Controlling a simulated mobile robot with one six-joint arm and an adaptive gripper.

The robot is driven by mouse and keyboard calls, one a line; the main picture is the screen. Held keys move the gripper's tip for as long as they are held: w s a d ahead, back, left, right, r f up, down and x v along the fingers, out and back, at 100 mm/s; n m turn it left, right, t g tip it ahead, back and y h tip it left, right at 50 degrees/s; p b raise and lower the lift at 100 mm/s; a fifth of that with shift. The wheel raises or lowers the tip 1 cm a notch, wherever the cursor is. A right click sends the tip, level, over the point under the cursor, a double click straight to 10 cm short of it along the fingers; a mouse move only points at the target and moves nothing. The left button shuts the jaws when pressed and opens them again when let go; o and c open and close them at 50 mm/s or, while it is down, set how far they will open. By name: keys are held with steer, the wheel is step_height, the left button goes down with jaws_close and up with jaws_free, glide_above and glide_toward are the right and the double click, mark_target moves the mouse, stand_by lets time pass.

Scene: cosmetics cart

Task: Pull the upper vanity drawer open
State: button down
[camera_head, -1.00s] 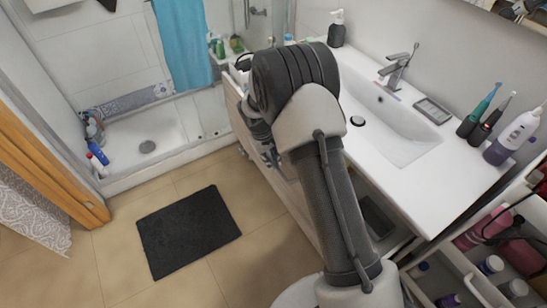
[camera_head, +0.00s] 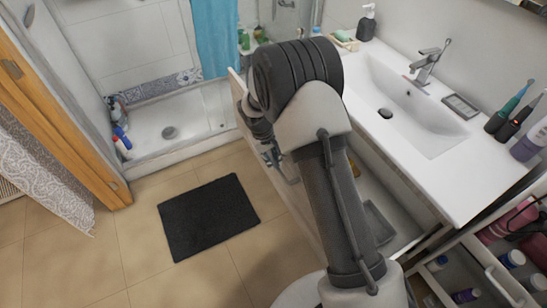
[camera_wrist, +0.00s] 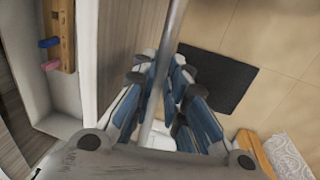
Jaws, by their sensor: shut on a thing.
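The upper vanity drawer stands partly open below the white sink top. Its pale front panel (camera_head: 298,208) is out from the cabinet, and part of its inside shows behind my arm. In the wrist view the drawer front (camera_wrist: 84,62) runs along the left of a long metal bar handle (camera_wrist: 170,38). My gripper (camera_wrist: 163,75) has its blue-grey fingers on both sides of this bar and is shut on it. In the head view my gripper (camera_head: 272,158) is at the outer face of the drawer front, partly hidden by my wrist.
The drawer holds a grey tray (camera_head: 380,222) and a wooden organizer (camera_wrist: 62,30) with blue and pink items. A black mat (camera_head: 208,217) lies on the tiled floor in front. A cart (camera_head: 482,270) with bottles stands at the right. The sink (camera_head: 415,110) is above.

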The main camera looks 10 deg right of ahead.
stand_by(0.3)
steer(key=c, duration=1.9)
jaws_free()
steer(key=shift+r, duration=0.15)
step_height(320, 180, up, 12)
steer(key=a, duration=0.2)
steer(key=shift+s+a+f, duration=0.15)
steer(key=shift+s+f, duration=0.05)
steer(key=shift+s, duration=0.15)
